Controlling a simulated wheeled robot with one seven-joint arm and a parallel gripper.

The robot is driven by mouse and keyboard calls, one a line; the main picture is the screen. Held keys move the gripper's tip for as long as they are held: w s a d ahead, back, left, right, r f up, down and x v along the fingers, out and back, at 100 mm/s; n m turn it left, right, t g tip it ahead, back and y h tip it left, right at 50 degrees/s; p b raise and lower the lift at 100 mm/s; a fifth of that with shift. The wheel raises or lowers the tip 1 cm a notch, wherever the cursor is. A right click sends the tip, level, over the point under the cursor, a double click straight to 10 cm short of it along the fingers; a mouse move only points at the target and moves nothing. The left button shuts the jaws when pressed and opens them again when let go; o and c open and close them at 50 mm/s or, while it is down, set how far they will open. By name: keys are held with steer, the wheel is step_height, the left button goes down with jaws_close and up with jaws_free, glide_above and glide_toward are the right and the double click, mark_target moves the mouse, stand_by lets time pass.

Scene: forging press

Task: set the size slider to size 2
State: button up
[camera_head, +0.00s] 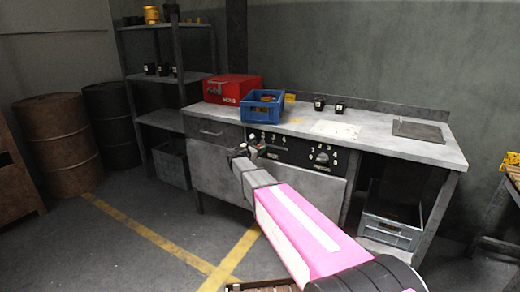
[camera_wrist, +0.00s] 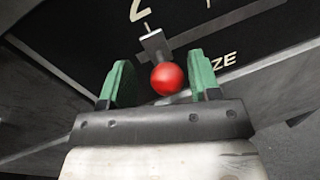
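The size slider has a round red knob (camera_wrist: 167,79) on a short grey stem (camera_wrist: 153,43) in the wrist view. The stem's thin pointer sits just below a white "2" on the black panel. The letters "ZE" of a label show right of the knob. My gripper (camera_wrist: 160,78) is open, with one green finger on each side of the knob and a visible gap on both sides. In the head view my gripper (camera_head: 243,153) is at the left part of the control panel (camera_head: 298,151) and partly hides the slider there.
A grey workbench (camera_head: 375,135) carries the panel on its front. A dial (camera_head: 322,157) sits on the panel's right part. On top are a red toolbox (camera_head: 229,88), a blue crate (camera_head: 262,108) and small black cups. A crate (camera_head: 391,226) stands under the bench's right side.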

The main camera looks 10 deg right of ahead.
steer(key=shift+s, duration=0.1)
steer(key=v, duration=1)
steer(key=shift+s+a, duration=0.2)
steer(key=shift+a, duration=0.05)
